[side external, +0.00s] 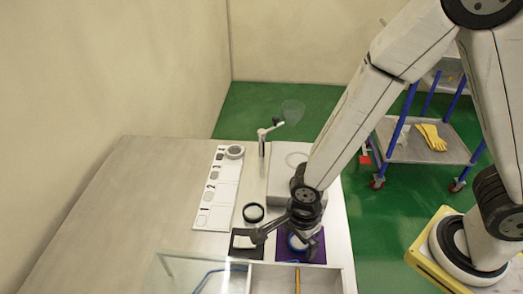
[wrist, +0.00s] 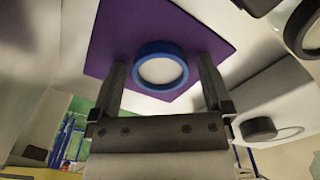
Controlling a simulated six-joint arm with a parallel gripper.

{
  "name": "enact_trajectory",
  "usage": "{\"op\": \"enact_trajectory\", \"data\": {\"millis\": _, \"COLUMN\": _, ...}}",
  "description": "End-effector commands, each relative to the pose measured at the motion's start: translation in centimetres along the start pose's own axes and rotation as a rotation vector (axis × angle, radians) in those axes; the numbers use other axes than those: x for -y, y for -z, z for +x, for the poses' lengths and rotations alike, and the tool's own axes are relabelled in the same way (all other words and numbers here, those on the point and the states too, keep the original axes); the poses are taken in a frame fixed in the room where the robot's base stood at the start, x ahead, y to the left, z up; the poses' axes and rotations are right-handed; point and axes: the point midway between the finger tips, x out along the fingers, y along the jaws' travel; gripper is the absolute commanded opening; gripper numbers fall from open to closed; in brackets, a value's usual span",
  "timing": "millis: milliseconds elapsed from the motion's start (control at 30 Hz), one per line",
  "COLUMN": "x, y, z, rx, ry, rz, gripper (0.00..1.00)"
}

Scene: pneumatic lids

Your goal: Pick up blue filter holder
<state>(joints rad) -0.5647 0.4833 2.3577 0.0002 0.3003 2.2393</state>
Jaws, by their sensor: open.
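The blue filter holder (wrist: 160,83) is a round blue ring with a pale centre. It lies on a purple mat (wrist: 105,45) in the wrist view. In the side view the blue holder (side external: 294,245) is partly hidden by my gripper, and the purple mat (side external: 318,254) shows around it. My gripper (wrist: 161,64) is open, with one finger on each side of the holder in the wrist view. The fingers look empty, and I cannot tell whether they touch the holder. In the side view my gripper (side external: 297,238) is low over the mat.
A black ring (side external: 253,204) and a dark mat with a white pad (side external: 243,242) lie left of the gripper. A numbered white board (side external: 219,195) carries a grey ring (side external: 235,151). A divided tray (side external: 270,279) is in front. A small stand (side external: 262,145) rises behind.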

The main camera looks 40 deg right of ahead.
Motion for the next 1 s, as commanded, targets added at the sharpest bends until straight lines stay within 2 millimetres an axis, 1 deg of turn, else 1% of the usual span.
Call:
{"op": "enact_trajectory", "data": {"millis": 167, "x": 0.0, "y": 0.0, "z": 0.0, "rx": 0.000, "ry": 0.000, "rz": 0.000, "gripper": 1.00}}
{"op": "enact_trajectory", "data": {"millis": 200, "x": 0.0, "y": 0.0, "z": 0.0, "rx": 0.000, "ry": 0.000, "rz": 0.000, "gripper": 0.94}}
{"op": "enact_trajectory", "data": {"millis": 267, "x": 0.0, "y": 0.0, "z": 0.0, "rx": 0.000, "ry": 0.000, "rz": 0.000, "gripper": 0.75}}
{"op": "enact_trajectory", "data": {"millis": 300, "x": 0.0, "y": 0.0, "z": 0.0, "rx": 0.000, "ry": 0.000, "rz": 0.000, "gripper": 0.62}}
{"op": "enact_trajectory", "data": {"millis": 367, "x": 0.0, "y": 0.0, "z": 0.0, "rx": 0.000, "ry": 0.000, "rz": 0.000, "gripper": 0.43}}
{"op": "enact_trajectory", "data": {"millis": 400, "x": 0.0, "y": 0.0, "z": 0.0, "rx": 0.000, "ry": 0.000, "rz": 0.000, "gripper": 0.30}}
{"op": "enact_trajectory", "data": {"millis": 433, "x": 0.0, "y": 0.0, "z": 0.0, "rx": 0.000, "ry": 0.000, "rz": 0.000, "gripper": 0.21}}
{"op": "enact_trajectory", "data": {"millis": 467, "x": 0.0, "y": 0.0, "z": 0.0, "rx": 0.000, "ry": 0.000, "rz": 0.000, "gripper": 0.19}}
{"op": "enact_trajectory", "data": {"millis": 767, "x": 0.0, "y": 0.0, "z": -0.1, "rx": 0.000, "ry": 0.000, "rz": 0.000, "gripper": 0.19}}
{"op": "enact_trajectory", "data": {"millis": 1000, "x": 0.0, "y": 0.0, "z": -1.1, "rx": 0.001, "ry": 0.001, "rz": 0.000, "gripper": 0.19}}
